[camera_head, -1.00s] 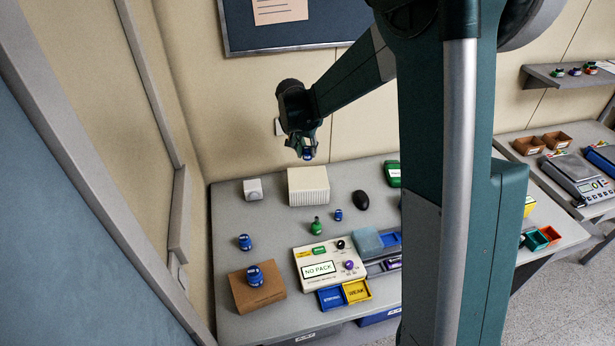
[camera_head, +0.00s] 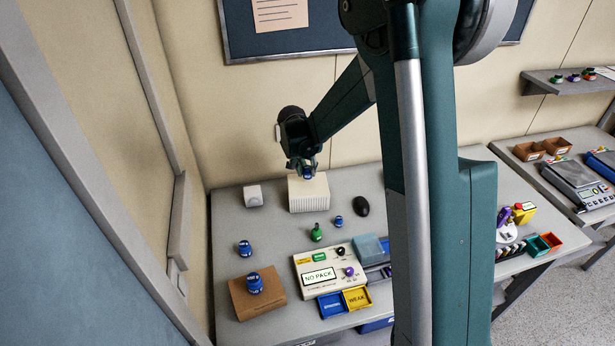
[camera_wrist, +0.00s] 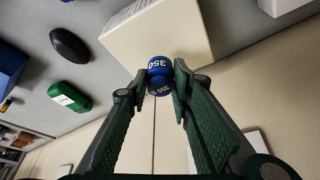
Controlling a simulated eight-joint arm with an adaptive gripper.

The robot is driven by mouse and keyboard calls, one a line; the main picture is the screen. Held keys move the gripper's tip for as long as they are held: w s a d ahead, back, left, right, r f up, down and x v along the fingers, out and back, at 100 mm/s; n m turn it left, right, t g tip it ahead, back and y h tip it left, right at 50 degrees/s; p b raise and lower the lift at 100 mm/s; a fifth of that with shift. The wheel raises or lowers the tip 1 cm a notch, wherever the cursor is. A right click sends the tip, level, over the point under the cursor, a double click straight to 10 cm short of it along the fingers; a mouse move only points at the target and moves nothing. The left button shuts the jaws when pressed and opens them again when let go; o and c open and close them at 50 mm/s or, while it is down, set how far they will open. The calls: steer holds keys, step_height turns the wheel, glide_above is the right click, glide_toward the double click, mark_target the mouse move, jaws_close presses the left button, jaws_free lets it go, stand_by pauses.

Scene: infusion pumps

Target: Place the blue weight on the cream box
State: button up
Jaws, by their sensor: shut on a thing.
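A blue weight (camera_wrist: 160,75) with white "350" marks is held between the fingertips of my gripper (camera_wrist: 160,82) in the wrist view. In the head view my gripper (camera_head: 303,170) and the blue weight (camera_head: 308,173) are at the upper edge of the cream box (camera_head: 309,198), a ribbed box near the wall. The cream box also fills the top middle of the wrist view (camera_wrist: 150,35), just beyond the weight. I cannot tell whether the weight touches the box top. The fingers are shut on the weight's sides.
A black mouse (camera_head: 360,206) lies right of the box and a white cube (camera_head: 253,195) left of it. Blue weights (camera_head: 244,248) (camera_head: 338,220) and a green weight (camera_head: 317,233) stand in front. Another blue weight (camera_head: 254,283) sits on a cardboard box (camera_head: 272,291).

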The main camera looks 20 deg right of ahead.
mark_target(307, 173)
steer(key=shift+f, duration=1.8)
steer(key=shift+f, duration=0.1)
steer(key=o, duration=1.1)
steer(key=shift+c, duration=0.2)
steer(key=v, duration=1.2)
